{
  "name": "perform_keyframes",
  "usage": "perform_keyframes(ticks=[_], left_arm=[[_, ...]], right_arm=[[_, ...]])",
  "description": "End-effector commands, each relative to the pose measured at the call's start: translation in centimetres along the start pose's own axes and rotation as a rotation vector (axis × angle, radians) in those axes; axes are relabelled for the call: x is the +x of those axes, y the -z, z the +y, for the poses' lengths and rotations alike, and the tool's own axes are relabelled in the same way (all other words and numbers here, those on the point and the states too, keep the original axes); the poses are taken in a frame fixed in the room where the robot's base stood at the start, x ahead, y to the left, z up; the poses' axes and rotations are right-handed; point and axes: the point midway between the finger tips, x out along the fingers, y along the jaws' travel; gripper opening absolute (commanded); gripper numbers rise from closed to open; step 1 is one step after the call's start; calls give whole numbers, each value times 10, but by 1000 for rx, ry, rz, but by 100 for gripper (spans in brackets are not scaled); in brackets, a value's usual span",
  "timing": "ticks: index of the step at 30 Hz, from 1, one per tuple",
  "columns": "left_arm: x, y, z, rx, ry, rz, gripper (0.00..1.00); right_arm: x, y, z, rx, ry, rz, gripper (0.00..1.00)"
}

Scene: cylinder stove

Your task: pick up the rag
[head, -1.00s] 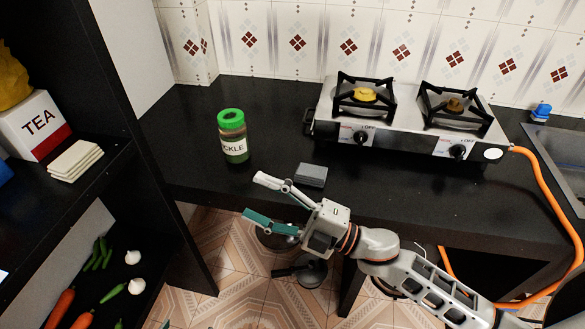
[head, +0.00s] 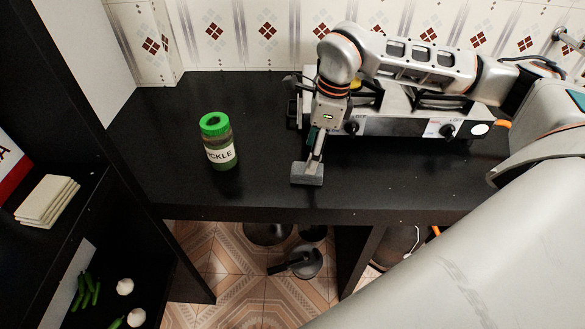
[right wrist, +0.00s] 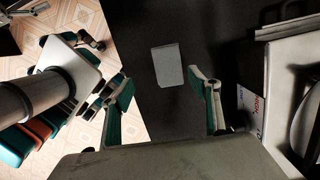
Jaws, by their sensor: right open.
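The rag is a small grey folded rectangle (head: 303,177) lying flat on the black counter, right of the pickle jar. It also shows in the right wrist view (right wrist: 168,65), between and a little beyond the fingertips. My right gripper (head: 315,158) points down over the rag, and one finger overlaps the rag's back part in the head view. In the right wrist view my right gripper (right wrist: 158,76) is open, with teal-padded fingers spread wide on either side of the rag and nothing between them. Whether a finger touches the rag cannot be told. My left gripper is not in view.
A green-lidded pickle jar (head: 218,142) stands left of the rag. A gas stove (head: 385,123) sits behind and right, partly hidden by my right arm. A dark shelf (head: 75,150) is at the left. The counter (head: 265,135) between jar and gripper is clear.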

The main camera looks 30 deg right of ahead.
Motion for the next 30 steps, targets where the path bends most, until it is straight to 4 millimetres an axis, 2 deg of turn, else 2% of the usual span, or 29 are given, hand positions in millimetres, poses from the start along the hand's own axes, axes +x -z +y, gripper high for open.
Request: perform_keyframes(ticks=[1, 4, 14, 24, 30], left_arm=[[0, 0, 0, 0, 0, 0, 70], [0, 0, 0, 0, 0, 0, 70], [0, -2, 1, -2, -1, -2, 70], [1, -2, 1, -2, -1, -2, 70], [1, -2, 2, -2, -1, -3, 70]], right_arm=[[-5, 6, -7, 6, 22, 15, 61], [-4, 11, -12, 11, 39, 31, 61], [25, 9, -13, 10, 37, 29, 61], [68, 7, -13, 10, 37, 29, 61], [70, 7, -14, 11, 38, 27, 61]])
